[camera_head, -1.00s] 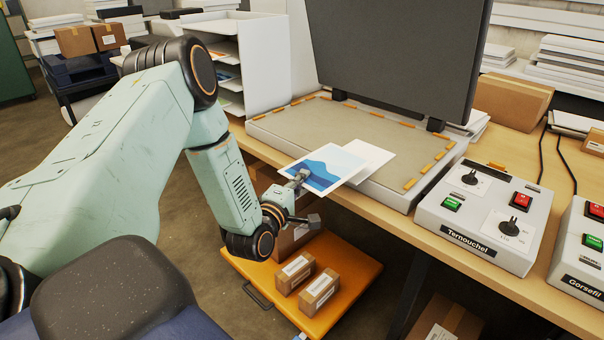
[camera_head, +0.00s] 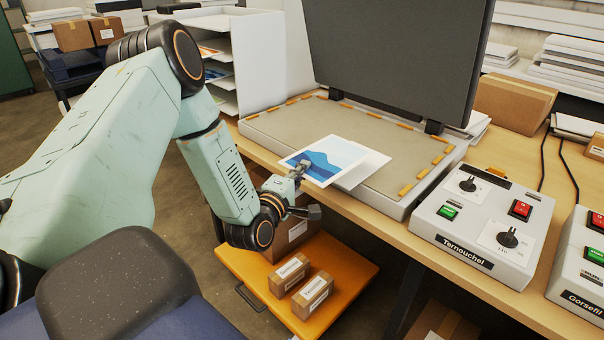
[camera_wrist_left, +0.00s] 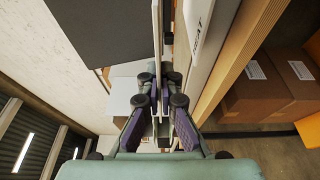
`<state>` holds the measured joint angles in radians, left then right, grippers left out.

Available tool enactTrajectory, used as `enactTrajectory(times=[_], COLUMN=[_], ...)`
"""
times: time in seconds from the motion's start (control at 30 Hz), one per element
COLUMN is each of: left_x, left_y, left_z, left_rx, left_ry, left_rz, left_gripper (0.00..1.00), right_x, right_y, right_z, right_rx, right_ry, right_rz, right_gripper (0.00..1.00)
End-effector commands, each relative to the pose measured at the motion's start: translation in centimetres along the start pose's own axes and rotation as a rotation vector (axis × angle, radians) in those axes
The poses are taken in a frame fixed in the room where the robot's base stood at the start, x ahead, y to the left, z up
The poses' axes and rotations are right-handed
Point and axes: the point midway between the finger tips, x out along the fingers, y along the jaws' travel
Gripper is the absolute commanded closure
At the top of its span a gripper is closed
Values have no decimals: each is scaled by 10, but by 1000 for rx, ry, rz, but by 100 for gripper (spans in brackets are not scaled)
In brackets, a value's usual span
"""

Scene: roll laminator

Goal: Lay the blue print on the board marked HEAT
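The blue print (camera_head: 330,155) is a white-bordered sheet with a blue picture. My left gripper (camera_head: 300,171) is shut on its near left edge and holds it over the front edge of the beige board (camera_head: 285,125) with orange marks around its rim. A plain white sheet (camera_head: 370,168) shows partly under the print. I cannot tell whether the print touches the board. In the left wrist view the print (camera_wrist_left: 157,50) is seen nearly edge-on between the fingers (camera_wrist_left: 160,115). The word HEAT (camera_wrist_left: 197,30) shows on the board's front side. My right gripper is not in view.
A dark raised lid (camera_head: 395,60) stands at the board's back. A control box marked Ternouchel (camera_head: 480,225) sits to the right, with another marked Gorsefil (camera_head: 585,265). A white shelf rack (camera_head: 260,65) stands at the left. An orange cart (camera_head: 350,275) with cartons stands below the table.

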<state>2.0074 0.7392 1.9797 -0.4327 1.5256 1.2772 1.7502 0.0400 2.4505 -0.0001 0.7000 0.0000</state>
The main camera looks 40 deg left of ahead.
Motion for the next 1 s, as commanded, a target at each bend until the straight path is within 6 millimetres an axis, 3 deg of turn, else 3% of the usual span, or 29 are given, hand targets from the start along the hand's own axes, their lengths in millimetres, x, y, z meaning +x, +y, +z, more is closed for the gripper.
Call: enactTrajectory(times=[0.67, 1.0], left_x=[43, 41], left_y=[-24, -45], left_z=[15, 14], left_rx=[0, -1], left_ry=[0, 1], left_rz=[3, 1], left_gripper=[100, 100], right_x=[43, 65], right_y=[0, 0], right_z=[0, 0], right_rx=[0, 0], right_ry=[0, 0], right_rz=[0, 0], right_gripper=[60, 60])
